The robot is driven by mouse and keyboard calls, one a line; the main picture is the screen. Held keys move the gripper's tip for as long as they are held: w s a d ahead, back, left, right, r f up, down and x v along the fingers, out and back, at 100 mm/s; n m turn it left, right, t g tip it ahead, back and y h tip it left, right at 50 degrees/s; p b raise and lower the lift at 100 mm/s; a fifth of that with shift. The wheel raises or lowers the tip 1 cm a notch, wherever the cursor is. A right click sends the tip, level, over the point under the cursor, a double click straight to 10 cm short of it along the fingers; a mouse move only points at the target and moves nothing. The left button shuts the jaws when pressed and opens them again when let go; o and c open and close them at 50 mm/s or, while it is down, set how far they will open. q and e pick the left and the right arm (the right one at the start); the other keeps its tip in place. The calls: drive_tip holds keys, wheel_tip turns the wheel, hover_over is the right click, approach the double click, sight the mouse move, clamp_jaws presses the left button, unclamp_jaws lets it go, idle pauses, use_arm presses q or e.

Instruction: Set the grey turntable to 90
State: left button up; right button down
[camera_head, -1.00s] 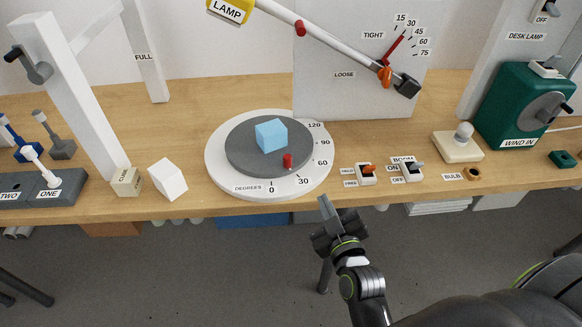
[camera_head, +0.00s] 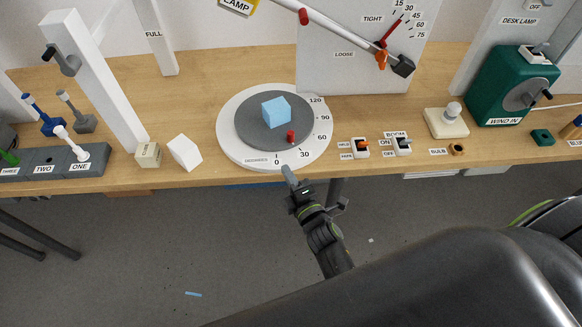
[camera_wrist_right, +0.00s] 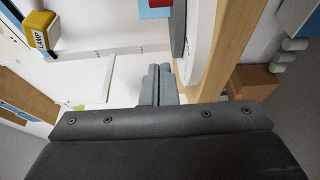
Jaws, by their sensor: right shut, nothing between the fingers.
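The grey turntable (camera_head: 250,137) is a round disc set on a white ring (camera_head: 229,147) marked in degrees. A red peg (camera_head: 291,137) stands near its rim, on the side between the 30 and 60 marks. A light blue cube (camera_head: 276,110) sits on the disc. My right gripper (camera_head: 288,174) is shut and empty, at the table's front edge near the 0 mark. In the right wrist view its fingers (camera_wrist_right: 159,85) are together, with the disc's edge (camera_wrist_right: 178,27) and white ring (camera_wrist_right: 199,42) beyond. My left gripper is not in view.
Small switches (camera_head: 360,148) stand right of the turntable, with a bulb base (camera_head: 446,123) and green winder box (camera_head: 510,88) farther right. A white block (camera_head: 185,153) and post (camera_head: 95,85) stand left. A white panel (camera_head: 345,70) with an arm rises behind.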

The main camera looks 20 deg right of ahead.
drive_tip(key=w, duration=0.2)
drive_tip(key=w+b, duration=0.1)
drive_tip(key=w, duration=0.5)
drive_tip(key=shift+a+b, duration=0.4)
drive_tip(key=shift+w+d+p, duration=0.2)
drive_tip(key=shift+d, duration=0.45)
drive_tip(key=shift+w+d+p, duration=0.15)
drive_tip(key=shift+w+d, duration=0.05)
drive_tip(key=shift+d, duration=0.4)
drive_tip(key=shift+w+d, duration=0.15)
drive_tip(key=shift+d, duration=0.55)
